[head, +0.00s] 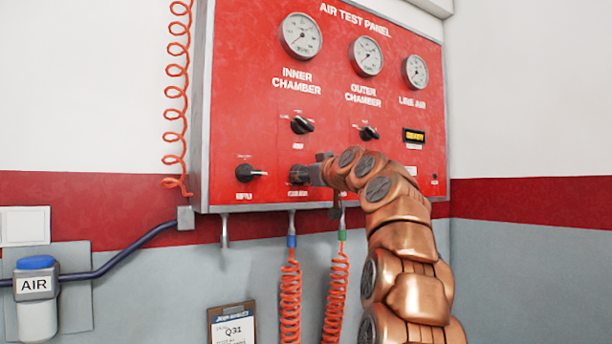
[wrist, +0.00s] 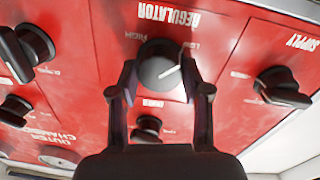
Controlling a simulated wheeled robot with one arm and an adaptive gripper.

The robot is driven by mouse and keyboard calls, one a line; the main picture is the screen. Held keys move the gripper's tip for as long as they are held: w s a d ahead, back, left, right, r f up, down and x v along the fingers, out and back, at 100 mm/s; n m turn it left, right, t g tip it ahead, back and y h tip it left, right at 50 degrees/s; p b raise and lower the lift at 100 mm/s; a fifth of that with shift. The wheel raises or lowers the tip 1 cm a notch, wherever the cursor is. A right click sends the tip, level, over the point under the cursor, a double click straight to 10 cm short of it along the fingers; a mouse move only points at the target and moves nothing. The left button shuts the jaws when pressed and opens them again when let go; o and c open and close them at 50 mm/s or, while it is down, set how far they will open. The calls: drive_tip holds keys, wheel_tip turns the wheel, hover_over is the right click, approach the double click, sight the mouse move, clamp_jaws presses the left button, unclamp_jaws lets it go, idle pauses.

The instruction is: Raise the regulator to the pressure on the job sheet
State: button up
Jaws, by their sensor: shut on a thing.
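The regulator knob (wrist: 156,67) is dark and round with a white pointer line, under the REGULATOR label in the wrist view. Its pointer slants towards the right, on the LOW side. My gripper (wrist: 160,78) is shut on the knob, one finger on each side. In the head view my gripper (head: 313,173) is at the lower middle of the red air test panel (head: 240,100) and mostly covers the knob. The clipboard (head: 231,312) hangs below the panel; its sheet reads Q31, and its lower part is cut off.
Gauges for inner chamber (head: 301,36), outer chamber (head: 367,57) and line air (head: 415,72) top the panel; their readings are too small to tell. The supply knob (wrist: 283,88) is beside my gripper. Orange coiled hoses (head: 290,300) hang below.

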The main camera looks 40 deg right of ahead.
drive_tip(key=c, duration=0.5)
drive_tip(key=shift+o, duration=0.2)
drive_tip(key=shift+r+m, duration=0.1)
drive_tip(key=shift+m, duration=0.2)
drive_tip(key=shift+d+m+y+p, duration=0.1)
drive_tip(key=shift+m+y+p, duration=0.25)
drive_tip(key=shift+m+p, duration=4.6)
drive_tip(key=shift+m+y+p, duration=0.35)
drive_tip(key=shift+m+p, duration=1.3)
drive_tip(key=shift+m, duration=6.5)
drive_tip(key=shift+r, duration=0.1)
